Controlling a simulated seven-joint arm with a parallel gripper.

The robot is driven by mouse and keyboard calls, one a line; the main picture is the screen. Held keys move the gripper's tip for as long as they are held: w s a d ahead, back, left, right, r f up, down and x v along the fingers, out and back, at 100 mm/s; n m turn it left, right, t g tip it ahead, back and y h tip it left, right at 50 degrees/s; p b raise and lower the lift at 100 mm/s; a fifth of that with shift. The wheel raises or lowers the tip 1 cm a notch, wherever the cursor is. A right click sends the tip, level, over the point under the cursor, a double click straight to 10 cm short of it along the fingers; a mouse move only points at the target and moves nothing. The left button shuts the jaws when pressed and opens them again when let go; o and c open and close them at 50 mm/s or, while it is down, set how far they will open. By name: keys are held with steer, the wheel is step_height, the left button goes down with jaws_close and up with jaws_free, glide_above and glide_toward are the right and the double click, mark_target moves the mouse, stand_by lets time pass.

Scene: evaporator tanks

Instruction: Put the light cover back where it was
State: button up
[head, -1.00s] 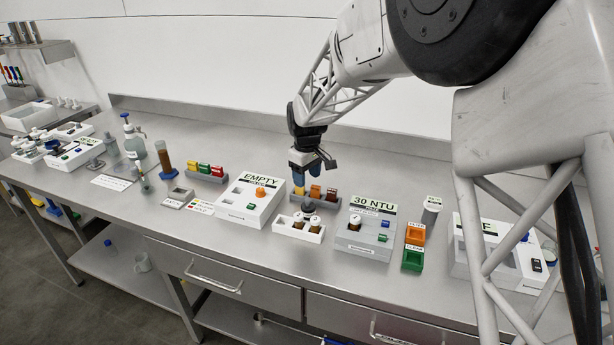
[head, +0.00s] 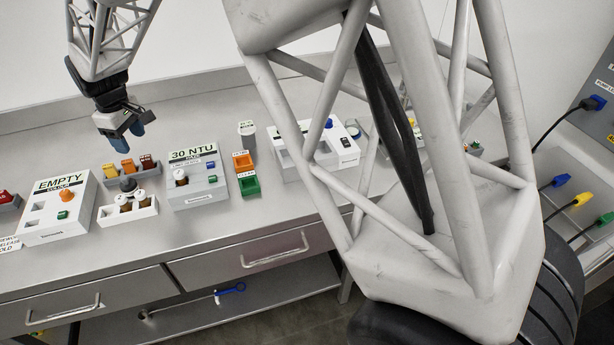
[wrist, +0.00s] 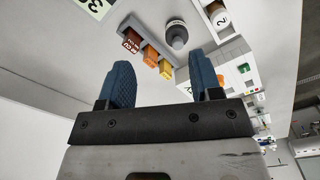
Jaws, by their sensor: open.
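A dark grey knobbed cap (head: 128,184), which looks like the light cover, stands just behind the white vial block. It also shows in the wrist view (wrist: 176,33), beyond my fingertips and apart from them. My gripper (head: 124,135) is open and empty above and behind the cap; its blue fingers stand apart in the wrist view (wrist: 161,65). The grey 30 NTU box (head: 198,190) stands right of the cap, with a white-capped vial (head: 180,177) in its top. The white EMPTY box (head: 62,222) stands to the left.
The white block (head: 128,211) holds white-capped vials. A grey rack (head: 145,173) with yellow, orange and brown blocks stands close behind the cap. Orange (head: 242,162) and green (head: 250,185) trays and a grey jar (head: 246,134) are to the right. The bench front (head: 175,245) is clear.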

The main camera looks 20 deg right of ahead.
steer(key=s+d+r+m, duration=0.25)
steer(key=s+d, duration=0.25)
steer(key=d, duration=0.3)
steer(key=s+d+r+m+t, duration=0.15)
steer(key=s+d+r, duration=0.3)
steer(key=d, duration=0.45)
steer(key=s+d+r+m, duration=0.2)
steer(key=s+d+r, duration=0.1)
steer(key=s+d, duration=0.4)
steer(key=s+d+f+m, duration=0.1)
steer(key=s+d+m, duration=0.2)
steer(key=s+d, duration=0.4)
steer(key=s+d+m, duration=0.3)
steer(key=s+d, duration=0.4)
steer(key=s, duration=0.6)
steer(key=shift+s+d+f+t, duration=0.35)
steer(key=shift+s+f, duration=0.05)
